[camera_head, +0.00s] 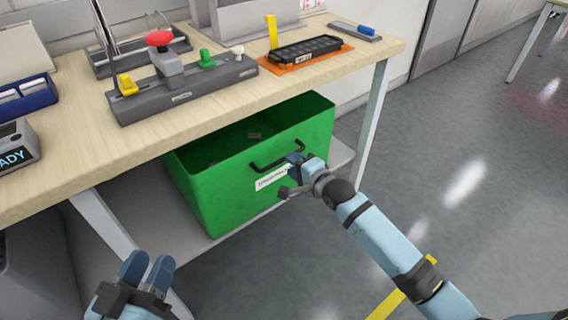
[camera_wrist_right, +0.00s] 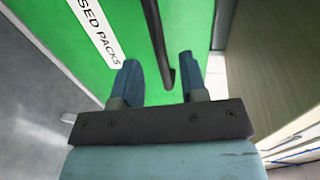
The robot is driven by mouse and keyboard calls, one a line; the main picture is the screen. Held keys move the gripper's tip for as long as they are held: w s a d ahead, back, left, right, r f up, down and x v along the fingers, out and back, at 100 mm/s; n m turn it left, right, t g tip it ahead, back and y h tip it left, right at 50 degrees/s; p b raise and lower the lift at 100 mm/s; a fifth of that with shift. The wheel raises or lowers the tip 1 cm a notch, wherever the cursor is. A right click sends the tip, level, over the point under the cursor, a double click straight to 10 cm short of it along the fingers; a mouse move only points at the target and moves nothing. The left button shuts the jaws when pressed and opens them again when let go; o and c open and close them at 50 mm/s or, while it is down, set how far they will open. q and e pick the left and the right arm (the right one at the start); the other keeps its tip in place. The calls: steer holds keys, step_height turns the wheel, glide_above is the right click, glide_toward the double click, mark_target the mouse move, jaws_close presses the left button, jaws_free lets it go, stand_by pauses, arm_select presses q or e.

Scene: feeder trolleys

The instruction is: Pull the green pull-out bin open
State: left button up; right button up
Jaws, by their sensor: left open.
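The green pull-out bin (camera_head: 225,190) sits on the low shelf under the wooden bench. Its front part stands out past the bench edge, so part of its open top shows, and its back is hidden under the bench. A black bar handle (camera_head: 280,155) is on its front, above a white label (camera_head: 272,178). My right gripper (camera_head: 296,163) is at the handle's right end. In the right wrist view its fingers are apart, with the handle (camera_wrist_right: 160,45) reaching into the gap between them. My left gripper (camera_head: 148,270) is open and empty, low at the left.
The bench top (camera_head: 60,165) holds a grey fixture (camera_head: 185,90) with a red knob, an orange mat (camera_head: 305,55) with a black tray, and a blue bin at left. A bench leg (camera_head: 370,120) stands right of the bin. The floor (camera_head: 470,150) at right is clear.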

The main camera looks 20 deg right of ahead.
arm_select(q)
steer(key=shift+d+f+g+b, duration=0.1)
steer(key=shift+f+g+b, duration=0.5)
steer(key=shift+f, duration=0.8)
arm_select(e)
steer(key=shift+x, duration=2.35)
jaws_close()
